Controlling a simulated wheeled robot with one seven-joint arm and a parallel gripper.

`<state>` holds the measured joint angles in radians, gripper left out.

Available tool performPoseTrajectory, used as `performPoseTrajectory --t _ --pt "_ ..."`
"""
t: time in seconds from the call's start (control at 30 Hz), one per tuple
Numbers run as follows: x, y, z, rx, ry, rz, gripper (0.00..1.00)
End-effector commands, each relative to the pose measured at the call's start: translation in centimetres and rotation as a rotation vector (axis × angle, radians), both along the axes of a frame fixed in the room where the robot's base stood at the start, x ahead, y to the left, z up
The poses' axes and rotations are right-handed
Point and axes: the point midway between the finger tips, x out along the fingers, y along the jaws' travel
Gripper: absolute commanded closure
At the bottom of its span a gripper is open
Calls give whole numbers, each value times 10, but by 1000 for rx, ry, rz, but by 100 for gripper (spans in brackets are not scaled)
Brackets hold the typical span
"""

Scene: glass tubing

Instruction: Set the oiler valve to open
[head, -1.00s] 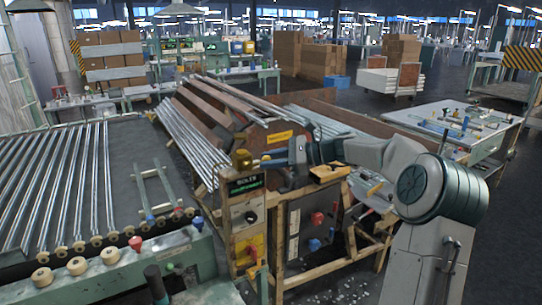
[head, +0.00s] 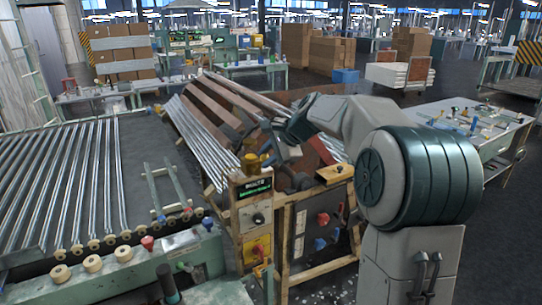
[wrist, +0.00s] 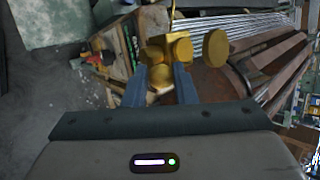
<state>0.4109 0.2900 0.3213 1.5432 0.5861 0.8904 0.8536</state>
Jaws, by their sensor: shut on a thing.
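The oiler valve (head: 250,163) is a small brass fitting on top of the control post with the green-lit display. In the wrist view the brass valve (wrist: 178,46) has a blocky body, with a round brass disc (wrist: 216,48) to its right. My gripper (wrist: 161,84) has its two blue fingers on either side of a rounded brass part at the near side of the valve, and is shut on it. In the head view my gripper (head: 272,157) is at the valve, coming from the right; its fingertips are small and partly hidden. The lever's exact angle is hard to tell.
A rack of steel tubes (head: 190,140) and brown beams lies behind the valve. The control post (head: 252,215) has a dial and yellow panel. A grey cabinet (head: 318,225) with red and blue knobs stands to its right. A roller bed (head: 60,180) is at left.

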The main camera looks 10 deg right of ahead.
Motion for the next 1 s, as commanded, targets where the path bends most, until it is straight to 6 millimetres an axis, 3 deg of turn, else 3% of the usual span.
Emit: performPoseTrajectory --t 0.4,0.97,1.0 --pt "-3 11 4 -180 -63 0 98" --pt "-3 12 4 -205 -69 -2 98" --pt "-3 12 4 -204 -69 -1 64"
